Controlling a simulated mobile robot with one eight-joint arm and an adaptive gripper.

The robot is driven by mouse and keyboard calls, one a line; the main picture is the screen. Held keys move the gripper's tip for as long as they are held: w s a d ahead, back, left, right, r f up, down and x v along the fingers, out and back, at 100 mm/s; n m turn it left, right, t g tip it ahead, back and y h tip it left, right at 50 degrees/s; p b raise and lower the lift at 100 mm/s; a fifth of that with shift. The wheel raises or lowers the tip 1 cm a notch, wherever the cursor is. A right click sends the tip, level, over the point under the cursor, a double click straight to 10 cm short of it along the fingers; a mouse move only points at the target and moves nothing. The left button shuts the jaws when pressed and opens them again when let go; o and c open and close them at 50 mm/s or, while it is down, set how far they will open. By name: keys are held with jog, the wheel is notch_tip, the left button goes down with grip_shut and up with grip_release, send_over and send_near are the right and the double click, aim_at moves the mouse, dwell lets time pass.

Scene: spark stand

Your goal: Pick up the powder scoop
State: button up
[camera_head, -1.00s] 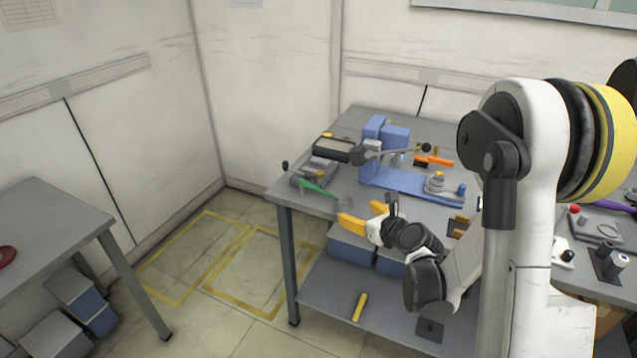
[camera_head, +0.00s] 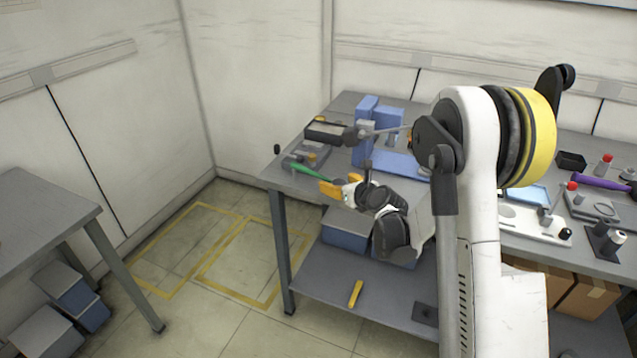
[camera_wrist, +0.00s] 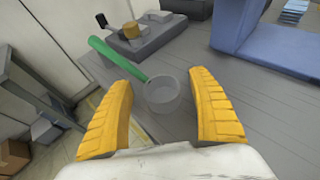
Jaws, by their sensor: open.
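The powder scoop (camera_wrist: 118,60) has a long green handle and a clear grey round cup. In the wrist view its cup (camera_wrist: 162,95) lies between and just beyond my fingertips, with the handle running up and left. In the head view the green handle (camera_head: 305,172) shows at the table's left front corner, and the cup is hidden behind my gripper. My gripper (camera_head: 329,183) is open, its yellow fingers near the cup end of the scoop. In the wrist view my gripper (camera_wrist: 168,108) has both fingers spread wide with nothing held. I cannot tell whether the fingers touch the cup.
The grey worktable (camera_head: 347,104) carries a blue stand (camera_head: 365,118) behind the scoop and a grey device (camera_head: 312,150) beside the handle. A second table (camera_head: 45,215) stands at left. A yellow-handled item (camera_head: 355,293) lies on the lower shelf. Floor between the tables is clear.

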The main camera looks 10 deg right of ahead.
jog(key=shift+r, duration=0.1)
jog(key=c, duration=1.3)
jog(key=shift+c, duration=0.2)
jog(key=shift+r+p, duration=0.45)
jog(key=shift+r, duration=0.1)
jog(key=r, duration=0.1)
jog(key=r+p, duration=0.1)
jog(key=d+r+p, duration=0.1)
jog(key=r, duration=0.1)
jog(key=shift+s, duration=0.3)
jog(key=s+d+r+p, duration=0.4)
jog(key=s+d+r, duration=0.1)
jog(key=d, duration=0.4)
jog(key=shift+s+r, duration=0.35)
jog(key=shift+r, duration=0.1)
